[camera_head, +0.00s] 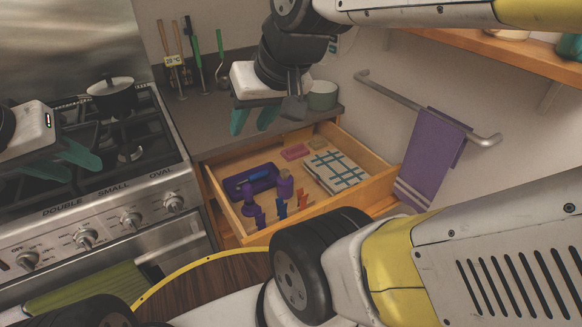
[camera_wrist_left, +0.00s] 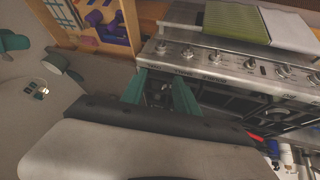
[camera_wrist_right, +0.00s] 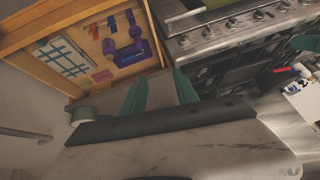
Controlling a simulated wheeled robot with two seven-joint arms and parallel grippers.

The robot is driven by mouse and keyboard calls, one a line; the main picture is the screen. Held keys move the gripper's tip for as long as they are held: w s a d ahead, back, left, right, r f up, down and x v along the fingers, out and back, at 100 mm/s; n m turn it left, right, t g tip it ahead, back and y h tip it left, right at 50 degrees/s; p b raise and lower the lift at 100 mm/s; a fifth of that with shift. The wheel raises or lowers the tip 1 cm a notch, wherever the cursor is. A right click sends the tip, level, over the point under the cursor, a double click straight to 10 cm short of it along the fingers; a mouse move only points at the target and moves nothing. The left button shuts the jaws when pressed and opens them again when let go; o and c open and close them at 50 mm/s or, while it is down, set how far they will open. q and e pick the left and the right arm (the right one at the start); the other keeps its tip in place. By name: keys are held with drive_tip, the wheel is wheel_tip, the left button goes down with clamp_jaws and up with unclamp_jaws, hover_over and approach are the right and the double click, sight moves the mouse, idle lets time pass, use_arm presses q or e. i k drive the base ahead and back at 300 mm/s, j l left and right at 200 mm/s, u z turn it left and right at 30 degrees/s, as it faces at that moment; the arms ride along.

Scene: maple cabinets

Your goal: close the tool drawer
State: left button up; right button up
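The wooden tool drawer (camera_head: 352,196) is pulled out from under the grey counter. It holds a purple tray, purple items, a blue-grid white cloth or pad and several small pieces. It also shows at the upper left in the right wrist view (camera_wrist_right: 88,15) and partly in the left wrist view (camera_wrist_left: 62,32). My right gripper (camera_head: 254,120) is open and empty, above the counter edge at the drawer's rear and apart from the drawer front. My left gripper (camera_head: 82,158) is open and empty above the stove, left of the drawer.
The stove (camera_head: 110,200) with a pot (camera_head: 112,94) stands left of the drawer. A greenish bowl (camera_head: 322,95) sits on the counter. A towel bar (camera_head: 420,110) with a purple towel (camera_head: 430,155) is on the wall at right. A wooden shelf (camera_head: 480,45) is above.

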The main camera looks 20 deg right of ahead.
sight(375, 196)
drive_tip(key=z, duration=1.45)
drive_tip(key=k+z, duration=0.15)
drive_tip(key=k+j, duration=0.05)
drive_tip(key=k, duration=0.05)
